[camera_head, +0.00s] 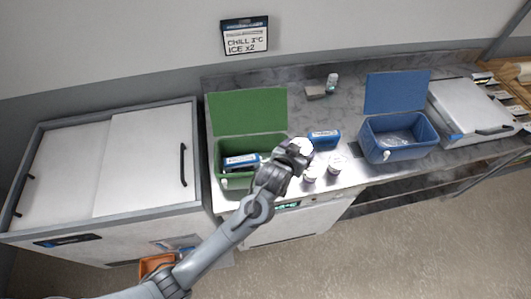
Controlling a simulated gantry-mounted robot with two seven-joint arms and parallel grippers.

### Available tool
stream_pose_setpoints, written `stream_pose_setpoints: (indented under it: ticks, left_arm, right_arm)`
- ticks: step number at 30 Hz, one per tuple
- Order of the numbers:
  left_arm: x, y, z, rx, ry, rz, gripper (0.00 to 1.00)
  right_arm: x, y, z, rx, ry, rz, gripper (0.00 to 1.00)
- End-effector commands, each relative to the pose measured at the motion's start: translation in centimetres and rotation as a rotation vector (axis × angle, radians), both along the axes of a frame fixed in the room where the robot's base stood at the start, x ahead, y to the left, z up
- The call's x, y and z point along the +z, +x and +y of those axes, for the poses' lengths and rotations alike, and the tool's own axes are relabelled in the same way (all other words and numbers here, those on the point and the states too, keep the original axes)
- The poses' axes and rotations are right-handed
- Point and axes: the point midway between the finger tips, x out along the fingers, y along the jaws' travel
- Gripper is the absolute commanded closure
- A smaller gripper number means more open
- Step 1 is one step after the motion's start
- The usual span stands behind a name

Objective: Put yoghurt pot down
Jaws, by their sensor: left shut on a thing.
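My left gripper (299,153) is shut on a white yoghurt pot (304,144) and holds it at the right side of the open green box, over the steel counter. The gripper partly covers the pot, and I cannot tell its exact height. Two more white pots stand apart on the counter just right of the gripper, a nearer pot (311,175) and another pot (335,168). The open green box (231,184) holds a blue-and-white pack (241,160). My right gripper is not in view.
A blue pack (324,140) lies behind the pots. An open blue box (398,154) with clear contents stands to the right. A wall sign (244,36) reads "CHILL 3°C ICE x2". A chest freezer (110,165) is left.

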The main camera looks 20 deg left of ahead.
Motion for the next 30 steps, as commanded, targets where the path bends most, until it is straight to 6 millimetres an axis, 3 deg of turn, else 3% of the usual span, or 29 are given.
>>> stream_pose_setpoints:
  ticks: [9, 15, 23, 30]
  left_arm:
    - [-3.7, 2.3, 6.1, 0.003, 0.003, 0.002, 0.58]
    - [-5.4, 3.3, 8.6, 0.002, 0.001, 0.000, 0.58]
    - [-6.5, 3.6, 9.4, 0.000, -0.001, 0.002, 0.58]
    - [-9.3, 3.6, 9.3, 0.000, -0.001, 0.001, 0.58]
  right_arm:
    - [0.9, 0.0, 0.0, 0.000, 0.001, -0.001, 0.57]
    - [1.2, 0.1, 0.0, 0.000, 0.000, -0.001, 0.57]
    - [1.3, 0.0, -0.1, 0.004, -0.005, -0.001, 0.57]
    - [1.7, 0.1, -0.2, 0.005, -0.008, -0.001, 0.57]
